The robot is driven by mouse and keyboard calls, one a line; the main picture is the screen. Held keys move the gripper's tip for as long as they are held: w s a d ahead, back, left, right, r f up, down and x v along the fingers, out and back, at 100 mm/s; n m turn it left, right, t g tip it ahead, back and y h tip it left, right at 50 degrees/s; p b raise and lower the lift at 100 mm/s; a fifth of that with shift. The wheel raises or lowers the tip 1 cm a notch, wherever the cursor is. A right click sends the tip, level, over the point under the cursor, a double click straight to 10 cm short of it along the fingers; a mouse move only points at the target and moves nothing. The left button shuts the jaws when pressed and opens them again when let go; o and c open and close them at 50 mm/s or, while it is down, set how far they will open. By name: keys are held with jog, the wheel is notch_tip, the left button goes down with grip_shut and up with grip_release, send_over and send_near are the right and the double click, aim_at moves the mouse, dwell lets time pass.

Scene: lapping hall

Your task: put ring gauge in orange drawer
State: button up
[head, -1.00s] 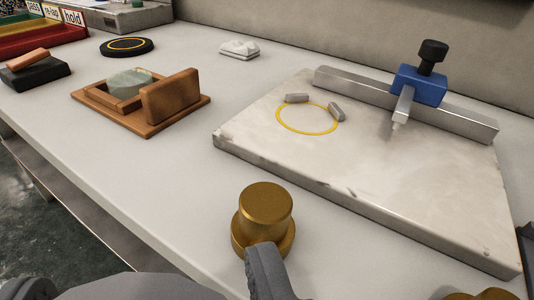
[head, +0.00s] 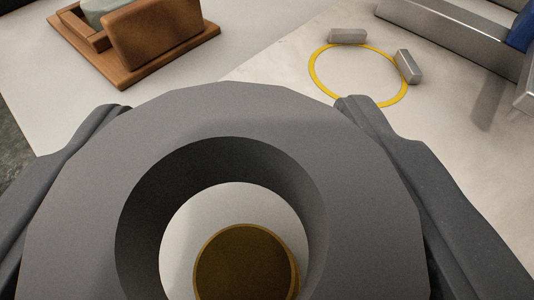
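The ring gauge (head: 78,215) is a thick dark grey ring that fills the lower middle of the head view. My gripper (head: 232,106) is shut on it, with one grey finger against each side. The ring is held above the bench, close to the camera, and its lower edge is cut off by the picture. Through its hole I see pale bench top and a brass knob-shaped piece (head: 245,265). No orange drawer is in view.
A wooden holder (head: 90,70) with an upright block stands at the upper left. A pale stone plate (head: 455,150) lies at the right, with a yellow circle (head: 316,78), two small grey blocks and a metal bar (head: 450,35). Bare bench shows between holder and plate.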

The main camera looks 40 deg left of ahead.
aim_at(244, 226)
notch_tip(244, 226, down, 3)
jog(key=b, duration=0.3)
jog(key=shift+f, duration=0.2)
jog(key=shift+r, duration=0.15)
jog(key=o, duration=1.1)
jog(key=shift+f, duration=0.2)
jog(key=shift+f+b, duration=0.1)
jog(key=shift+b, duration=0.4)
jog(key=shift+r+p+v, duration=0.2)
jog(key=shift+p+v, duration=1.55)
jog(key=shift+v, duration=5.15)
jog(key=shift+s+a, duration=0.1)
jog(key=shift+a, duration=0.05)
